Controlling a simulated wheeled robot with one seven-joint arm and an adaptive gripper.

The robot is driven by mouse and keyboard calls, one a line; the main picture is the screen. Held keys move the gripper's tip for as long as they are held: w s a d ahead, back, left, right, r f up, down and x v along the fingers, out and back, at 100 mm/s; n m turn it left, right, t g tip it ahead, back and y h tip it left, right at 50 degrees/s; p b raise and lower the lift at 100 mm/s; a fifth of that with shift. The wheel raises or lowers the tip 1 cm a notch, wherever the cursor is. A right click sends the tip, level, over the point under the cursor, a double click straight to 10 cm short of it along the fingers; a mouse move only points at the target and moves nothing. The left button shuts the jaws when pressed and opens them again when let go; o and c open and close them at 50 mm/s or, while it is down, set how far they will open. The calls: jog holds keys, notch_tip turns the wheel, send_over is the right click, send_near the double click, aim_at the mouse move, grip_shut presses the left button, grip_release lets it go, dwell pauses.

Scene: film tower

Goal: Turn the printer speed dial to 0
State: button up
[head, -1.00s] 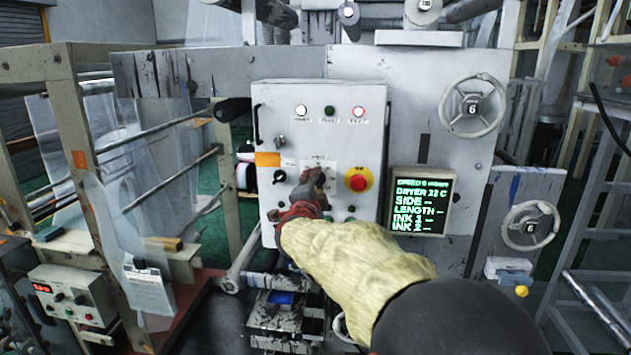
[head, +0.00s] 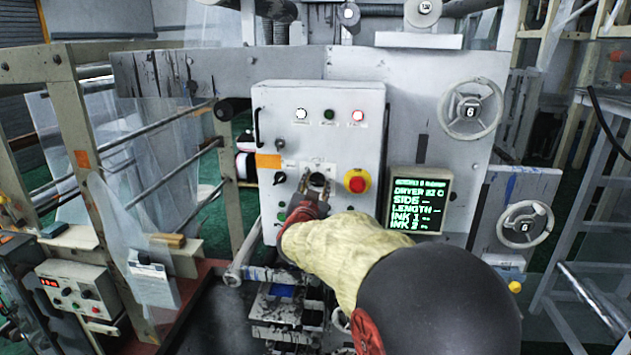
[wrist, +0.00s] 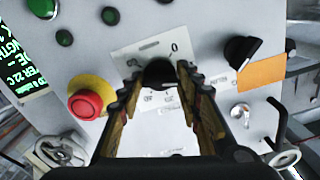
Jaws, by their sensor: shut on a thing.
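The speed dial (wrist: 160,73) is a black knob on a pale scale plate (wrist: 152,47) with a printed 0 near one corner, seen in the wrist view. My gripper (wrist: 161,76) has its two fingers on either side of the knob and is shut on it. In the head view my gripper (head: 316,183) reaches the grey control panel (head: 270,104) left of the red emergency button, and its fingers partly hide the dial. The display (head: 418,200) has a top line that is blurred in the head view.
A red emergency button on a yellow base (head: 357,181) sits close beside the dial. Another black knob (wrist: 241,51) lies on its other side by an orange label (wrist: 264,72). Green buttons (wrist: 110,16) and handwheels (head: 470,107) are nearby.

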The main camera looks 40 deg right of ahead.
jog(key=n+p, duration=0.3)
jog(key=n, duration=0.3)
jog(key=shift+r, duration=0.1)
jog(key=n+p, duration=0.3)
jog(key=n, duration=0.3)
jog(key=shift+n, duration=0.3)
dwell(0.3)
jog(key=o, duration=1.2)
jog(key=shift+c, duration=0.2)
jog(key=shift+s, duration=0.1)
jog(key=v, duration=1.2)
